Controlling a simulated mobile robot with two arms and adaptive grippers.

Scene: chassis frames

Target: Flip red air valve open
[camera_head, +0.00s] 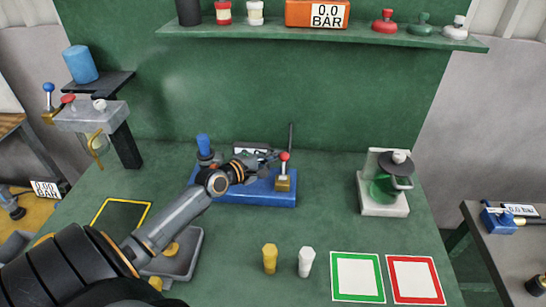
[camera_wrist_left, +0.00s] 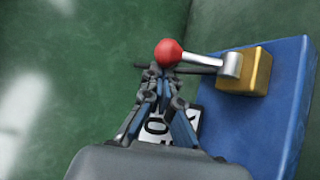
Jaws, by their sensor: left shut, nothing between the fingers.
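The red air valve has a red ball knob (camera_head: 284,156) on a short silver lever, above a brass block (camera_head: 284,182) on a blue base (camera_head: 260,198). In the head view the lever stands up from the block. In the left wrist view the red knob (camera_wrist_left: 168,52) is just beyond my fingertips, and the lever runs right to the brass block (camera_wrist_left: 247,72). My left gripper (camera_head: 272,156) is shut and empty, just left of the knob. Its fingers also show in the left wrist view (camera_wrist_left: 162,78). I cannot tell whether they touch the knob. My right gripper is out of view.
A blue knob (camera_head: 204,145) stands at the left of the blue base. A white display (camera_wrist_left: 158,124) is partly hidden beneath my gripper. A glass device (camera_head: 385,185) stands to the right. Yellow (camera_head: 270,258) and white (camera_head: 306,262) pegs stand in front, beside green and red framed squares.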

